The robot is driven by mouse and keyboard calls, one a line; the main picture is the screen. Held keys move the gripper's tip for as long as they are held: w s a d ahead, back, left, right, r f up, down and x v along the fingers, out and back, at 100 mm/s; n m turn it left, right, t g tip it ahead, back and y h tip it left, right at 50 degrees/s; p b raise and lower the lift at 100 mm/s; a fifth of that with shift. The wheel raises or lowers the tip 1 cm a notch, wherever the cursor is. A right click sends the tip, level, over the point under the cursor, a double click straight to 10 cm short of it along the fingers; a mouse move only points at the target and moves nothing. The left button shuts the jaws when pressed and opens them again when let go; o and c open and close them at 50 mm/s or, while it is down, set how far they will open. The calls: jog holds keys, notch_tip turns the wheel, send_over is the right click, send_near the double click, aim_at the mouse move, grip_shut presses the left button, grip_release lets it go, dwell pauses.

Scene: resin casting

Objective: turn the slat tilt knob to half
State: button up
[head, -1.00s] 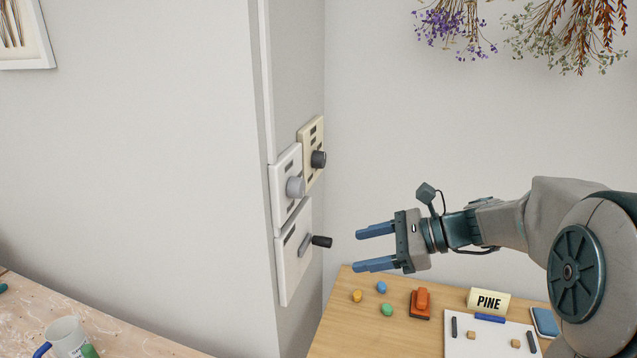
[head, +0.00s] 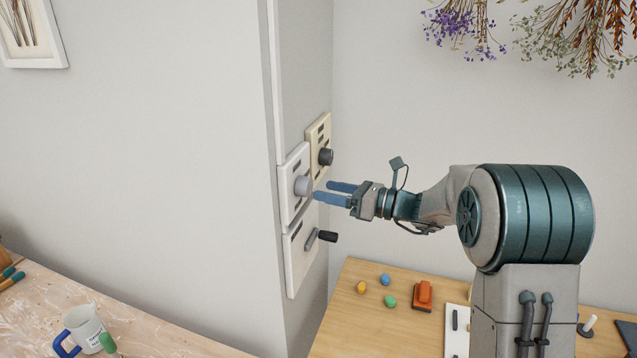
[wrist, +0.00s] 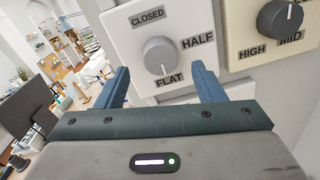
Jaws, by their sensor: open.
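The slat tilt knob (head: 302,186) is a round grey knob on a white panel (head: 288,164) on the side of the wall column. In the wrist view the knob (wrist: 158,53) sits among the labels CLOSED above, HALF to the right and FLAT below. Its pale pointer mark is at the lower side, towards FLAT. My gripper (head: 323,191) is open and empty, with blue fingers pointing at the panel. Its tips are close in front of the knob, one to each side in the wrist view; I see no contact.
A cream panel with a dark knob (head: 326,157) is just right and above; the wrist view shows HIGH and MID there. A lower white panel carries a dark lever handle (head: 328,236) sticking out. Below are a wooden table (head: 345,320) and a workbench with a mug (head: 84,328).

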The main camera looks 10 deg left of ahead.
aim_at(310, 187)
jog(key=shift+w+a+p, duration=0.15)
jog(key=shift+a+p, duration=0.05)
jog(key=shift+a, duration=0.65)
jog(key=shift+w+a+p, duration=0.15)
jog(key=shift+a+p, duration=0.05)
jog(key=shift+a, duration=0.65)
jog(key=c, duration=1)
